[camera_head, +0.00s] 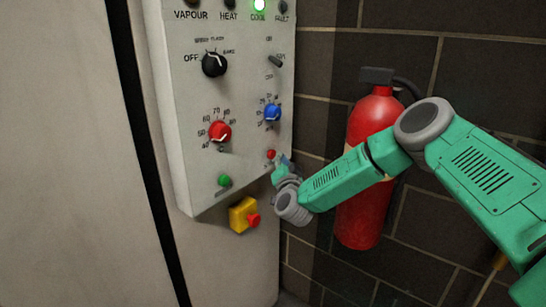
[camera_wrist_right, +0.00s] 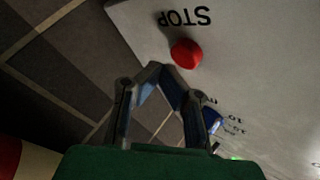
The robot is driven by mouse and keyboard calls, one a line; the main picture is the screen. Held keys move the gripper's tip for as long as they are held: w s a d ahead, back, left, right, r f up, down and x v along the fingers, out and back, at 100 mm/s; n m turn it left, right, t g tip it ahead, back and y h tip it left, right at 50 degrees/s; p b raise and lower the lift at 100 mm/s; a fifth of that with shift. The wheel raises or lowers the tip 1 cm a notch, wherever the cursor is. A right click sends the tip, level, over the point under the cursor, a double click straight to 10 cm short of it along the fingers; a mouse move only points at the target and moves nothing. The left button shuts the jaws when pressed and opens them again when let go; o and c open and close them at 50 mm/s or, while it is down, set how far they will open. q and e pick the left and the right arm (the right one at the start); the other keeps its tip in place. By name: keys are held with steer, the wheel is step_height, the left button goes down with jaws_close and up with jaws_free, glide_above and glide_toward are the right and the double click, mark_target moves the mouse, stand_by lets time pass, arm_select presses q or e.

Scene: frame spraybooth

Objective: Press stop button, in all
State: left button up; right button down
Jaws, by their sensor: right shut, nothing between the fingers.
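The red stop button (camera_head: 270,154) is on the lower right of the white control panel (camera_head: 195,130). In the right wrist view the red button (camera_wrist_right: 186,53) sits beside an upside-down STOP label (camera_wrist_right: 184,17). My right gripper (camera_head: 284,161) is just right of the button in the head view. In the right wrist view its fingertips (camera_wrist_right: 158,70) are together, with nothing between them, a little left of and below the button. I cannot tell whether they touch it. My left gripper is not in view.
A green button (camera_head: 224,181) and a yellow box with a red knob (camera_head: 253,219) are lower on the panel side. Red (camera_head: 220,131), blue (camera_head: 272,112) and black (camera_head: 214,64) dials are above. A fire extinguisher (camera_head: 362,225) stands behind my right arm, against dark tiles. A green lamp (camera_head: 259,5) is lit.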

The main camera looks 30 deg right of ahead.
steer(key=shift+w+a, duration=0.1)
steer(key=shift+w+a+r, duration=0.15)
steer(key=shift+w, duration=0.1)
stand_by(0.3)
steer(key=shift+w+a+b, duration=0.2)
steer(key=shift+w+b, duration=0.25)
steer(key=shift+b, duration=0.15)
stand_by(0.4)
steer(key=shift+s, duration=0.1)
steer(key=shift+s+d+p, duration=0.35)
steer(key=shift+s+p, duration=0.2)
steer(key=shift+s, duration=0.25)
